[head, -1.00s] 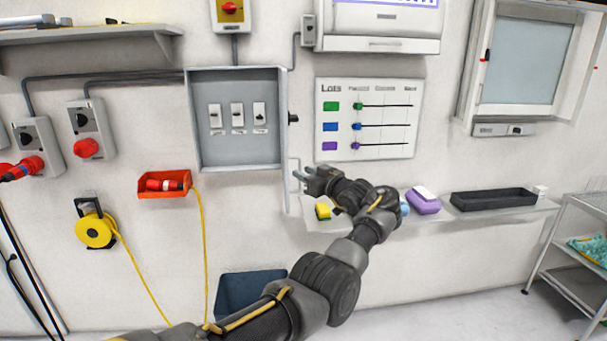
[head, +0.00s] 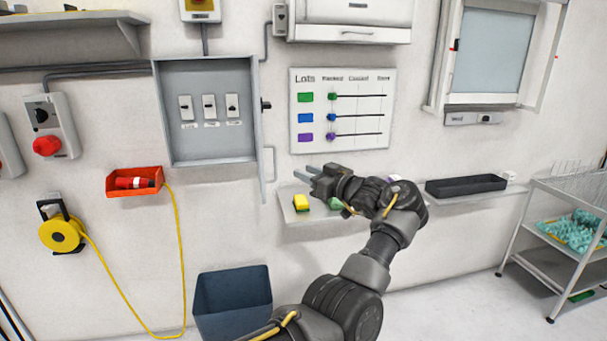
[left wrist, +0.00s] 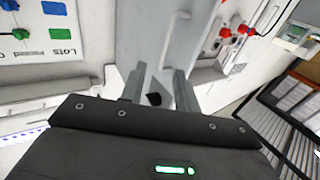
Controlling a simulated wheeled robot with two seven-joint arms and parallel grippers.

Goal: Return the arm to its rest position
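My left gripper (head: 314,173) is raised in front of the wall, near the lower right corner of the grey switch box and above the narrow wall shelf. In the left wrist view its two fingers (left wrist: 160,85) stand apart with a gap between them and nothing held. The left arm comes up from the bottom of the head view and bends to the left at the wrist. My right gripper is not in view.
The open grey switch box (head: 212,150) has its door edge close to the gripper. A blue bin (head: 233,303) stands below. A wire trolley (head: 540,262) is at right.

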